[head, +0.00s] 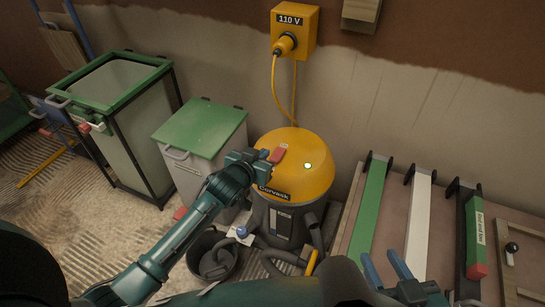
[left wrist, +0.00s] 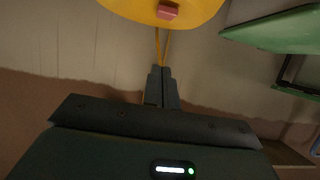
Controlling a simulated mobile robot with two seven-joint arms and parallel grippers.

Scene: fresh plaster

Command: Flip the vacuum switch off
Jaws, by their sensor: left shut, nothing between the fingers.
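The vacuum (head: 318,180) stands against the wall with a domed yellow lid and a dark body marked "Corvask". Its red switch (head: 277,155) is on top of the lid, beside a small pale label. A green light (head: 308,166) glows on the lid. My left gripper (head: 262,157) is shut and empty, just left of the switch; I cannot tell whether it touches. In the left wrist view the switch (left wrist: 167,12) shows at the top, beyond the shut fingertips (left wrist: 161,70). My right gripper (head: 386,266) is open and empty at the bottom, away from the vacuum.
A yellow cord runs from the vacuum to a 110 V box (head: 294,32) on the wall. A green-lidded bin (head: 202,128) and a green-rimmed bin (head: 118,84) stand left. A board with green and white strips (head: 418,222) lies right. A dark bucket (head: 212,262) sits in front.

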